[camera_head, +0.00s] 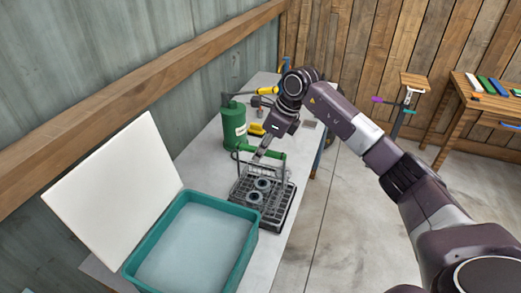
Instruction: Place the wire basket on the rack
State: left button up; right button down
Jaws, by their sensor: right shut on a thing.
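The wire basket (281,176) is a grey mesh basket with a green bar handle. It holds round grey parts (258,194) and is at the right of the teal tub, over the table. My right gripper (261,154) comes down from above and is shut on the green handle. A dark frame or tray edge (277,221) shows around the basket's lower part; I take it for the rack. I cannot tell whether the basket rests on it or hangs just above. My left gripper is not in view.
A teal tub (252,240) of pale liquid stands at the near left, with an upright white panel (115,190) behind it. A green canister (232,127) and a yellow-handled tool (256,129) stand behind the basket. The white table (204,152) has its right edge close to the basket.

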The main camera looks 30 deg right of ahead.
jog(key=shift+f, duration=0.15)
jog(key=shift+f, duration=0.2)
jog(key=c, duration=1.9)
grip_release()
jog(key=shift+r, duration=0.2)
jog(key=shift+d+r, duration=0.1)
jog(key=shift+r, duration=0.15)
jog(key=b+v, duration=0.3)
jog(key=v, duration=0.8)
jog(key=shift+s+r, duration=0.15)
jog(key=shift+r, duration=0.05)
